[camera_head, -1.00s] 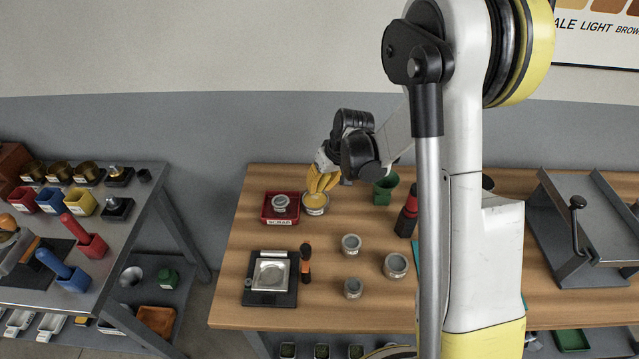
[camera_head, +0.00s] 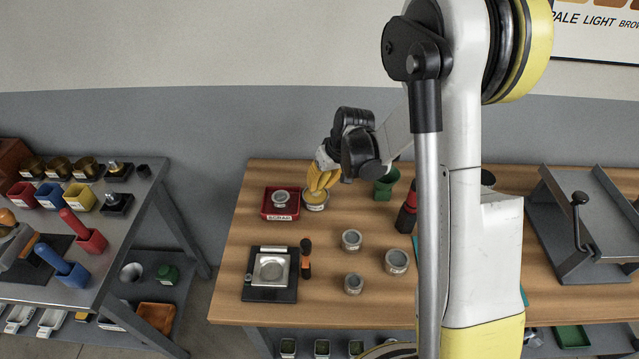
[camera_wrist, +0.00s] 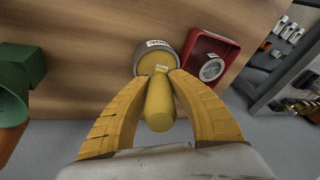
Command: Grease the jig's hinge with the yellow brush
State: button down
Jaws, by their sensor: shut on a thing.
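My gripper (camera_wrist: 158,85) is shut on the yellow brush (camera_wrist: 159,108), whose thick handle stands between the two yellow fingers in the wrist view. The brush's far end is over or in a round tin (camera_wrist: 152,46) with yellow contents and a white label; I cannot tell if it touches the contents. In the head view my gripper (camera_head: 322,180) is just above this tin (camera_head: 316,205) at the wooden table's back left. A grey metal fixture (camera_head: 560,235) with a black-knobbed lever stands at the right and may be the jig. I cannot make out its hinge clearly.
A red scrap tray (camera_head: 268,212) holding a small tin is left of the labelled tin. A green container (camera_head: 385,188) stands to the right. Several grey tins, a scale (camera_head: 262,292) and a dark bottle (camera_head: 406,215) share the table (camera_head: 330,245). Another bench (camera_head: 145,205) is at left.

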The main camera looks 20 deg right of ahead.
jog(key=shift+f+b, duration=0.5)
jog(key=shift+b, duration=0.05)
dwell(1.4)
jog(key=shift+r+p, duration=2.3)
jog(key=shift+r, duration=1.25)
